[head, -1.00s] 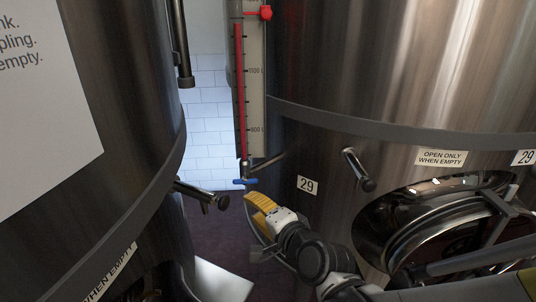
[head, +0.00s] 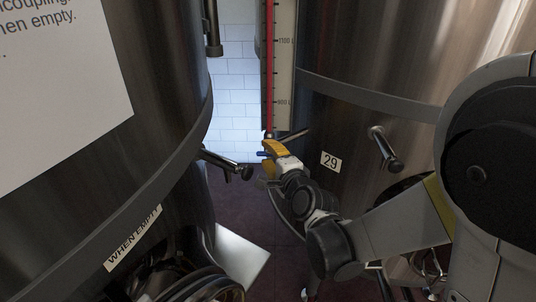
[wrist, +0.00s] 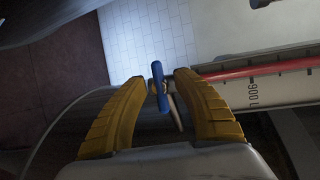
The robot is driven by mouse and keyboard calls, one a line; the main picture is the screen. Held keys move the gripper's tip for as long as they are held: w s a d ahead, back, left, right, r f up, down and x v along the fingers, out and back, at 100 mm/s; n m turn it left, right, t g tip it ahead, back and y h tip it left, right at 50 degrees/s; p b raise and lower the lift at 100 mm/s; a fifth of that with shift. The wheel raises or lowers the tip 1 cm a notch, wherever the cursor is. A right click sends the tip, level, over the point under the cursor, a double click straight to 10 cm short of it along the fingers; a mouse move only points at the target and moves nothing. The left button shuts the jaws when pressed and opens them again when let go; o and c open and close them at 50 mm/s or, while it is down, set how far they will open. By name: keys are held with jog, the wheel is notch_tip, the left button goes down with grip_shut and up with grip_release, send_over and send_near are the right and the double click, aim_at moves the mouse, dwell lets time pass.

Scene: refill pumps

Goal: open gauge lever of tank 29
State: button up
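Tank 29 (head: 345,100) is the steel tank on the right, with a "29" label (head: 331,162). Its level gauge (head: 284,70), a scale with a red column, stands upright at the tank's left side. The small blue gauge lever (wrist: 159,88) sits at the gauge's lower end, seen between my yellow fingers in the wrist view. My gripper (wrist: 160,79) is open, with a finger on either side of the lever and no clear contact. In the head view my gripper (head: 268,158) covers most of the lever.
A second steel tank (head: 150,70) with a white notice (head: 60,80) stands close on the left. Its sampling tap (head: 228,167) juts into the gap near my gripper. Another tap (head: 384,148) sticks out from tank 29. A white tiled wall (head: 238,100) is behind.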

grip_shut()
dwell(0.5)
jog(key=n+g+h+p, duration=0.1)
jog(key=n+h, duration=0.1)
jog(key=n, duration=0.1)
jog(key=shift+n+p, duration=0.3)
jog(key=n+h, duration=0.2)
jog(key=n, duration=0.1)
jog(key=shift+f+g+h, duration=0.1)
jog(key=shift+g+h, duration=0.3)
jog(key=shift+n, duration=0.3)
